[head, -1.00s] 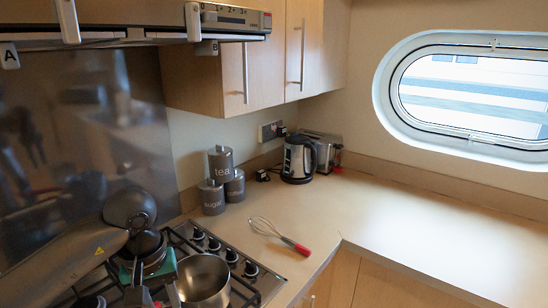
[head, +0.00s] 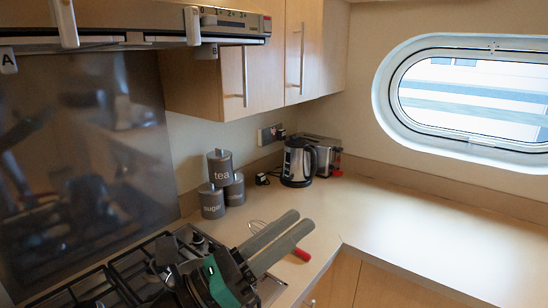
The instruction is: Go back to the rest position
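My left gripper (head: 302,220) reaches up and to the right across the front of the hob, in the lower middle of the head view. Its two long grey fingers are apart, with a narrow gap and nothing between them. Its dark body with a green part hides much of the hob's right side, and the steel pot is not visible. My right gripper is not in view.
A whisk with a red handle (head: 300,253) lies on the counter, partly hidden behind the fingers. Grey canisters (head: 212,203), a kettle (head: 297,163) and a toaster stand at the back. The gas hob (head: 120,268) is at lower left. The right counter (head: 430,225) is clear.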

